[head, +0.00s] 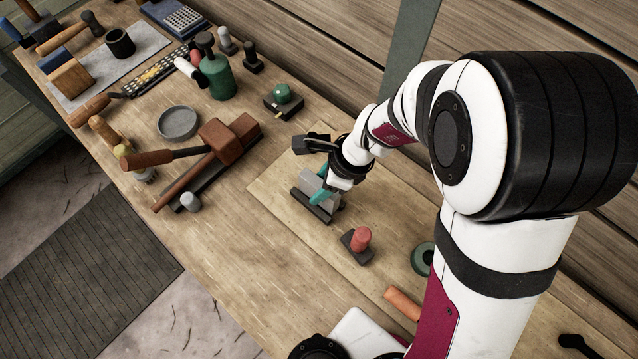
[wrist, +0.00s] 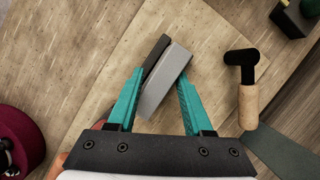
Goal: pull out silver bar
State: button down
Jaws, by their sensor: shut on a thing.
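The silver bar (head: 313,184) is a flat grey block standing on edge in or against a low black base (head: 309,207) on a light board. My gripper (head: 325,190) has teal fingers and is down at the bar, shut on it. In the wrist view the grey bar (wrist: 163,88) lies slanted between my fingertips (wrist: 160,73), with the dark base (wrist: 157,55) along its left side. The bar is still close to the base; whether it is clear of it I cannot tell. Part of the bar is hidden by a finger in the head view.
A red knob on a black block (head: 357,243) stands close by at the lower right. A green-topped black block (head: 283,101) is behind. A wood-handled tool (wrist: 248,105) lies right of my gripper. Hammers (head: 205,150) and a grey dish (head: 178,123) are left.

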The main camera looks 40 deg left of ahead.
aim_at(312, 182)
jog(key=shift+s+r, duration=0.1)
jog(key=shift+s, duration=0.05)
jog(key=shift+r, duration=2.55)
